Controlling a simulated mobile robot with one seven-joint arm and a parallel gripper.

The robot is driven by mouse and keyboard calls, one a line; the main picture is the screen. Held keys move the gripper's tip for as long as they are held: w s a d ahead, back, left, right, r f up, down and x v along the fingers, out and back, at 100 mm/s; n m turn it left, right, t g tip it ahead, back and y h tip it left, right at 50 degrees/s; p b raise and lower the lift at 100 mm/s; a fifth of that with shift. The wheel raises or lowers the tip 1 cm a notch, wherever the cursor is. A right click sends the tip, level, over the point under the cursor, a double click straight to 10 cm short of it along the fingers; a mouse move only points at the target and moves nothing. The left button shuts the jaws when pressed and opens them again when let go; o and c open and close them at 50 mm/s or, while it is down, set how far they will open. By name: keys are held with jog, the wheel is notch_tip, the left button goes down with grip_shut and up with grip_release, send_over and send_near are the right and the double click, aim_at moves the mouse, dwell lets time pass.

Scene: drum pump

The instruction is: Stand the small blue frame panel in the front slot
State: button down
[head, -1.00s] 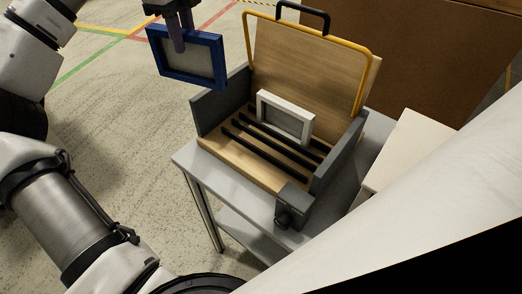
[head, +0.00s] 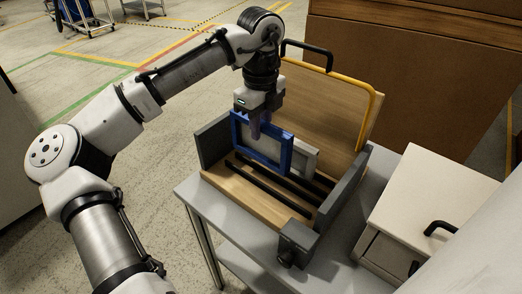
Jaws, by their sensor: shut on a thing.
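My gripper (head: 256,127) is shut on the top edge of the blue frame panel (head: 287,158), which has a grey middle. It holds the panel roughly upright over the wooden slotted base (head: 232,185) of the rack. Black slots run across this base; the front slot (head: 270,188) shows clear of any panel. The blue panel's lower edge is close to the slots behind the front one. I cannot tell whether it touches the base. A white frame panel (head: 307,156) stands upright behind the blue one and is partly hidden by it.
Grey side walls (head: 342,190) bound the base, and a wooden back board with a yellow rail (head: 371,105) rises behind. A dark block (head: 297,241) sits at the front right corner. The rack stands on a grey table (head: 205,205). A white cabinet (head: 420,195) is at the right.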

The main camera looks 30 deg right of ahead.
aim_at(260, 154)
notch_tip(260, 154, down, 8)
jog(key=shift+r, duration=0.15)
dwell(0.4)
jog(key=c, duration=1.3)
grip_release()
jog(key=shift+o, duration=0.2)
notch_tip(260, 154, up, 12)
jog(key=shift+b, duration=0.35)
